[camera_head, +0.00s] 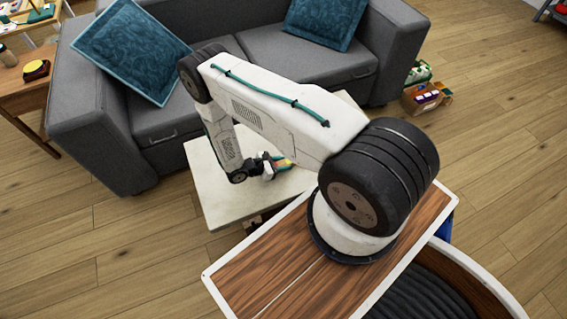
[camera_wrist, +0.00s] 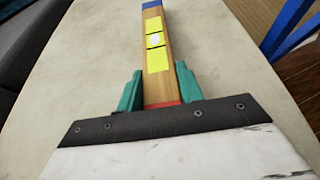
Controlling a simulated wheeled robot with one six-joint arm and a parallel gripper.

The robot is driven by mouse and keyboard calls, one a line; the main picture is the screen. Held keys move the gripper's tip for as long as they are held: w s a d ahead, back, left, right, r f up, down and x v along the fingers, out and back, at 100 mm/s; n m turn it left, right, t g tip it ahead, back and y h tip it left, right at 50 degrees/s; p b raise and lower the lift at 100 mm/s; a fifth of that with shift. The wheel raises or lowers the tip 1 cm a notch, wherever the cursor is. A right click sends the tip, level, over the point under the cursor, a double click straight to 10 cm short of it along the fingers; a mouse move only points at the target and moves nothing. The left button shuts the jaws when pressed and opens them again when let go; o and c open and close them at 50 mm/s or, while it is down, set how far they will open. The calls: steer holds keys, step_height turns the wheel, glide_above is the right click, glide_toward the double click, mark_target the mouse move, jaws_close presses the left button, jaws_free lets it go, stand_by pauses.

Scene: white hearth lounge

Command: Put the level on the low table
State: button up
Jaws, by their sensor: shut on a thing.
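The level (camera_wrist: 157,52) is a wooden bar with yellow panels, a round pale vial, a blue far end and a red near end. My gripper (camera_wrist: 158,86) has green fingers, one on each side of the level near its red end, and is shut on it. In the head view my gripper (camera_head: 281,164) is over the low table (camera_head: 222,198), with only a small part of the level showing. The low table's pale top (camera_wrist: 85,85) fills most of the wrist view beneath the level. I cannot tell whether the level touches the tabletop.
A grey sofa (camera_head: 255,60) with teal cushions stands behind the low table. A wooden side table (camera_head: 22,85) holding small items is at the left. A box with items (camera_head: 427,97) sits on the floor at the right. The tabletop's left part is clear.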

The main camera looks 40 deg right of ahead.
steer(key=o, duration=1.1)
